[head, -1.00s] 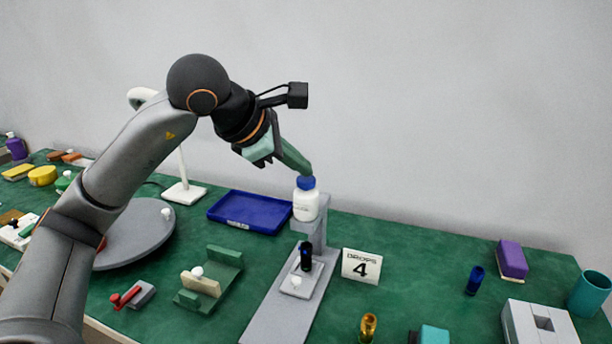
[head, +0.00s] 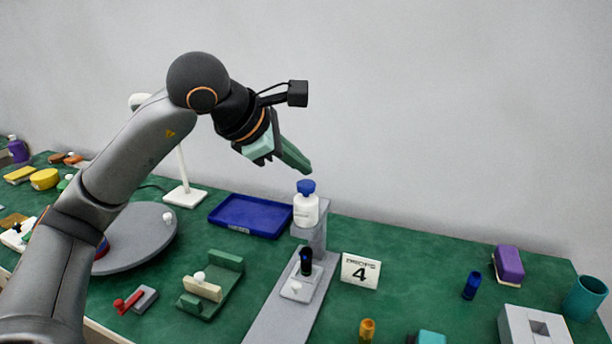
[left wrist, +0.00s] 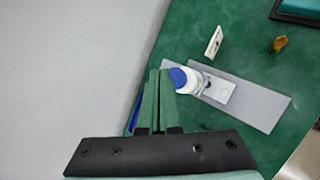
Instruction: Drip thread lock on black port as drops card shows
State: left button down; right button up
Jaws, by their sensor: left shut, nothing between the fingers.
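A white pump bottle (head: 306,210) with a blue pump head (head: 306,187) stands upright on the raised rear of a grey stand (head: 272,318). Below and in front of it, the black port (head: 307,260) stands on a small pale plate (head: 297,291). The drops card (head: 360,270) reads 4. My left gripper (head: 307,170) is shut and empty, its fingertips just above the pump head, with a small gap. In the left wrist view, the fingers (left wrist: 160,76) lie beside the blue pump head (left wrist: 178,78). I see no drops on the port. My right gripper is not in view.
A blue tray (head: 250,215) lies left of the bottle. A green holder (head: 211,286), a red-handled piece (head: 135,301) and a grey turntable (head: 150,240) are further left. A brass piece (head: 367,328), blue cylinder (head: 472,282) and purple block (head: 508,263) stand right.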

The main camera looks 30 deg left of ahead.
aim_at(300, 185)
pick_arm(q)
jog(key=shift+r+p, duration=0.4)
jog(key=shift+r, duration=0.05)
notch_tip(300, 185, up, 4)
jog(key=p, duration=0.4)
jog(key=shift+r, duration=0.15)
dwell(2.1)
